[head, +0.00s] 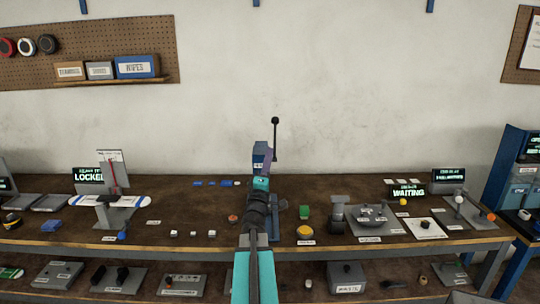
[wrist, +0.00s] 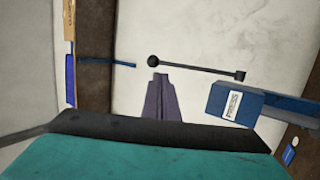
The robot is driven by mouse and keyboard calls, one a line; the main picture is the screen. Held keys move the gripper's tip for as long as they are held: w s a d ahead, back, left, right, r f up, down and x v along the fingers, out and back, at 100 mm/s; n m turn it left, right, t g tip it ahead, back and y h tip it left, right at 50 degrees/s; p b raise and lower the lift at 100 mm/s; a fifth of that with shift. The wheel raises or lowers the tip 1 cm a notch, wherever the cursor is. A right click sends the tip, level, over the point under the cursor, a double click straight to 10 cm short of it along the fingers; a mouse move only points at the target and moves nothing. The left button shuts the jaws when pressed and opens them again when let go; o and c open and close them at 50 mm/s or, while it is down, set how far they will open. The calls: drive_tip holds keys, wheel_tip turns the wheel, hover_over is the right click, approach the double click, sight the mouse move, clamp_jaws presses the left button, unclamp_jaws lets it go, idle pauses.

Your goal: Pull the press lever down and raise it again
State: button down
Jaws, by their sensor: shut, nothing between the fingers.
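The press is a blue block with a white label in the wrist view (wrist: 234,104); in the head view (head: 262,149) my arm partly hides it. Its lever is a thin dark rod with a black ball knob, standing nearly upright in the head view (head: 275,138). The lever crosses the wrist view (wrist: 198,68), with the knob at its left end. My gripper (wrist: 161,78) has its purple fingers together and empty. The fingertips point at the knob and appear just short of it; depth is unclear. In the head view my gripper (head: 268,156) is in front of the press.
A "WAITING" screen (head: 408,190) stands right, a "LOCKED" screen (head: 88,175) left. The wall behind the lever is bare.

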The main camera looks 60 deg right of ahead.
drive_tip(key=shift+s+a+f+b, duration=0.2)
drive_tip(key=shift+a+f+b, duration=0.1)
drive_tip(key=shift+a, duration=0.5)
drive_tip(key=shift+s+a+f+b, duration=0.15)
drive_tip(key=shift+a+f, duration=0.1)
drive_tip(key=shift+a, duration=0.55)
drive_tip(key=shift+w, duration=0.1)
